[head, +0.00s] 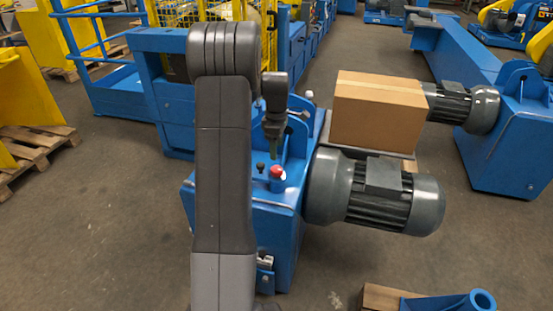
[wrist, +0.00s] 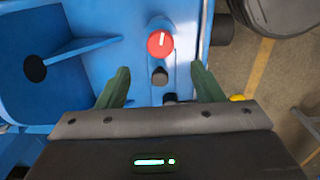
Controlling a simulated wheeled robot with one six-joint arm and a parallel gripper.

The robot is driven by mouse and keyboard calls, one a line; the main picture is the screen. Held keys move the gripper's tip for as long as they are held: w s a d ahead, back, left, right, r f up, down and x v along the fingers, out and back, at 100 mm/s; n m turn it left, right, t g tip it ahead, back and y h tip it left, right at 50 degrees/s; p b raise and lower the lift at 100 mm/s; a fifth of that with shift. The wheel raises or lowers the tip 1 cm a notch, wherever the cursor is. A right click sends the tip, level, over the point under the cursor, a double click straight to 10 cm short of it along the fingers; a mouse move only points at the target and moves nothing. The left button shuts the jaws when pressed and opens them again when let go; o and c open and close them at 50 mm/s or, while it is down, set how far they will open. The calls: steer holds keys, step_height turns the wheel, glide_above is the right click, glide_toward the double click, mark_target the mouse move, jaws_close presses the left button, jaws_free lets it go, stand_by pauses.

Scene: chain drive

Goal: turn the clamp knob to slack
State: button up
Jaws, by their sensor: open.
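A round red knob (wrist: 160,43) with a white pointer line sits on the blue machine housing (wrist: 95,22). Its line points nearly straight up in the wrist view. It also shows in the head view as a red knob (head: 277,172) on top of the housing. My gripper (wrist: 160,67) is open and empty, with its two dark green fingers apart. In the wrist view the red knob lies just beyond the fingertips, between their lines. In the head view my gripper (head: 272,143) hangs above and slightly behind the red knob, apart from it. No markings around the knob are readable.
A small black knob (wrist: 160,76) shows between the fingers, with another dark part (wrist: 170,97) nearer the palm. A blue upright rib (wrist: 85,50) stands left. A large grey motor (head: 375,192) and a cardboard box (head: 378,110) are right of the housing.

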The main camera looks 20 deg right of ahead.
step_height(320, 180, up, 4)
glide_above(276, 168)
steer(key=shift+s+r, duration=0.15)
steer(key=shift+r, duration=0.05)
step_height(276, 168, down, 14)
stand_by(0.8)
steer(key=shift+r, duration=0.1)
